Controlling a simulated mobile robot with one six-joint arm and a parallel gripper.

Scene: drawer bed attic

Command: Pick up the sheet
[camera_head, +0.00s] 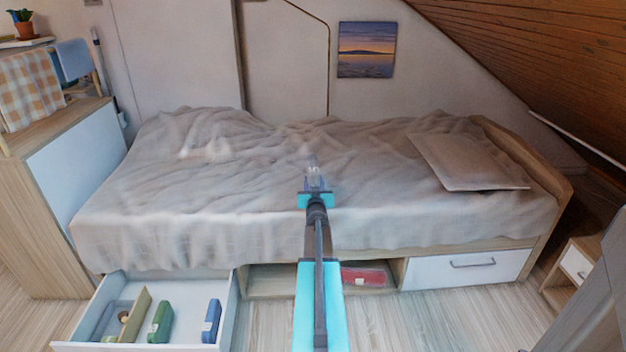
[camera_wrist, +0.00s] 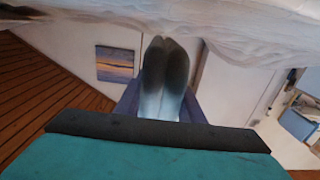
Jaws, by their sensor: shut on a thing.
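A pale grey-beige, wrinkled sheet (camera_head: 170,222) covers the bed in the head view and hangs over its front side. It also shows as a pale, creased band along the top of the wrist view (camera_wrist: 235,27). My gripper (camera_head: 314,168) is over the middle of the bed, at the sheet. In the wrist view the dark fingertips of my gripper (camera_wrist: 166,48) are together, close to the sheet's edge. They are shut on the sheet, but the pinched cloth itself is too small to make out.
A pillow (camera_head: 465,162) lies at the bed's right end. An open drawer (camera_head: 92,310) with several small items juts out at the front left. A closed drawer (camera_head: 465,268) is at the front right. A wooden cabinet (camera_head: 75,165) stands left; the sloped ceiling (camera_head: 540,60) is right.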

